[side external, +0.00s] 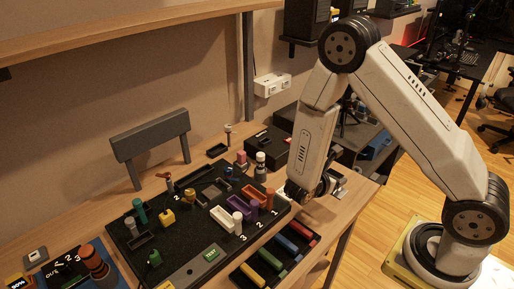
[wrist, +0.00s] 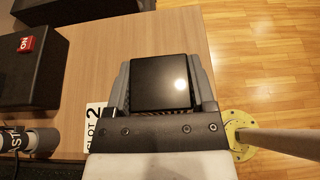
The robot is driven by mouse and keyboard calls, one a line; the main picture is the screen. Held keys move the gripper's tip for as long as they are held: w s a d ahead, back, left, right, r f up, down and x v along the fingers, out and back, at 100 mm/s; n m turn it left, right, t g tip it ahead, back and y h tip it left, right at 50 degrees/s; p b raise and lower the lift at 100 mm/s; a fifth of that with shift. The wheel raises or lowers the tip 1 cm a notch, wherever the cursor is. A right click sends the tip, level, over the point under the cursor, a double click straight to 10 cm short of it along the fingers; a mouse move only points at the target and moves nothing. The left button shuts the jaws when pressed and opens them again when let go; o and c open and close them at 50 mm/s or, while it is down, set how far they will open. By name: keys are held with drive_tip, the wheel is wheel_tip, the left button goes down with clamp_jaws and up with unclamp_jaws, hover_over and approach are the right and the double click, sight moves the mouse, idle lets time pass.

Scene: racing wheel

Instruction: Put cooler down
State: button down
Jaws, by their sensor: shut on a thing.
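My gripper (wrist: 164,68) is shut on the cooler (wrist: 160,88), a dark, square, glossy block with a bright reflection on its top, between the two grey fingers in the wrist view. A white label reading SLOT 2 (wrist: 95,125) lies on the wooden table just left of the gripper. In the side external view my gripper (side external: 303,191) points down at the table's right end, beside the black board. The cooler cannot be clearly made out there, and I cannot tell whether it touches the table.
A black box with a red ON switch (wrist: 27,43) stands left in the wrist view. A black board (side external: 150,262) with pegs and blocks fills the table's middle. A tray of coloured bars (side external: 275,260) lies in front. The table's edge is close on the right.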

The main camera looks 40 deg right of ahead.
drive_tip(key=shift+f, duration=0.1)
drive_tip(key=shift+f, duration=2.15)
drive_tip(key=shift+f, duration=0.1)
drive_tip(key=shift+f, duration=1.65)
drive_tip(key=shift+f, duration=0.15)
unclamp_jaws()
